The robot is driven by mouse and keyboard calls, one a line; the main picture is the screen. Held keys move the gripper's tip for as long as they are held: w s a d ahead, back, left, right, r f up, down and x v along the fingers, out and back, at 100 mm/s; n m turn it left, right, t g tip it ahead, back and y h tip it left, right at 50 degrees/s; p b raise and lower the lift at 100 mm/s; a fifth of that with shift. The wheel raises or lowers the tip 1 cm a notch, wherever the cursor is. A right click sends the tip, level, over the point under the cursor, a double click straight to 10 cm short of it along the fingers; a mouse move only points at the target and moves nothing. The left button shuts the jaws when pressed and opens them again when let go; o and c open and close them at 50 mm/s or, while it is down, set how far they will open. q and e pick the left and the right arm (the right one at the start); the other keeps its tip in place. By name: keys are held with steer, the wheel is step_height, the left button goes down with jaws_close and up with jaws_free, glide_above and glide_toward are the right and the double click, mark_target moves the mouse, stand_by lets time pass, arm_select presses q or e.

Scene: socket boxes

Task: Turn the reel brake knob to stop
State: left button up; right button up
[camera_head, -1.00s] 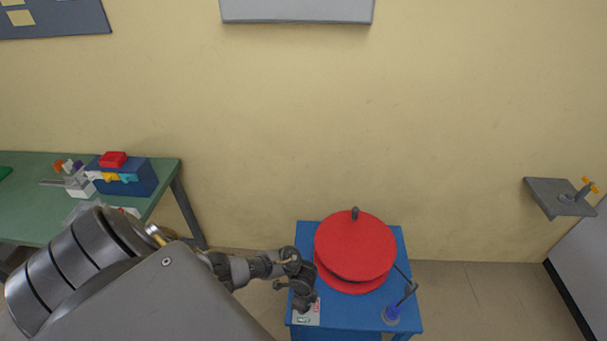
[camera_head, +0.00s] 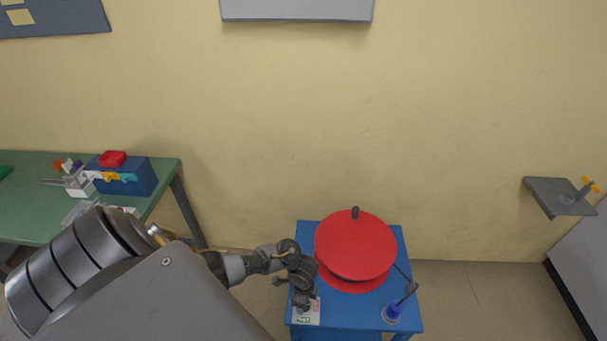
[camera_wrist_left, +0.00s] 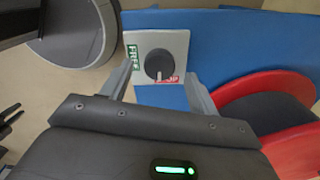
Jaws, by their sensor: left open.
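The brake knob (camera_wrist_left: 158,64) is a round dark knob with a white mark on a pale plate (camera_wrist_left: 182,42). In the left wrist view its mark points to the lower edge of the plate, beside a red label (camera_wrist_left: 170,79); a green FREE label (camera_wrist_left: 134,58) is at the left. The plate also shows in the head view (camera_head: 307,318), where my gripper hides the knob. My left gripper (camera_wrist_left: 160,74) is open, its fingers on either side of the knob with gaps between. It also shows in the head view (camera_head: 300,297). My right gripper is not in view.
The red reel (camera_head: 356,243) stands on the blue stand (camera_head: 350,312), just right of my left gripper. A crank with a blue base (camera_head: 392,313) is at the front right. A green table (camera_head: 35,215) with a blue box (camera_head: 138,180) stands at the left.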

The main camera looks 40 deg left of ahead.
arm_select(q)
step_height(320, 180, up, 8)
steer(key=shift+r, duration=0.15)
stand_by(0.6)
steer(key=s+d+r+n+t, duration=0.4)
steer(key=s+d+r+n, duration=0.2)
steer(key=d+r, duration=0.25)
steer(key=s+a+r+n, duration=0.3)
steer(key=s+r+n, duration=0.3)
steer(key=s, duration=0.3)
step_height(320, 180, down, 32)
steer(key=g+b, duration=0.2)
steer(key=b, duration=0.5)
steer(key=s+a+f+b, duration=0.1)
steer(key=s+f+b, duration=0.2)
steer(key=s+f, duration=0.5)
steer(key=s+a+f+m+g+b, duration=0.1)
steer(key=s+f+b, duration=0.2)
steer(key=s+f, duration=0.6)
step_height(320, 180, down, 6)
steer(key=shift+s+a+f+b, duration=0.15)
steer(key=shift+s+a+b, duration=0.1)
steer(key=shift+b, duration=0.15)
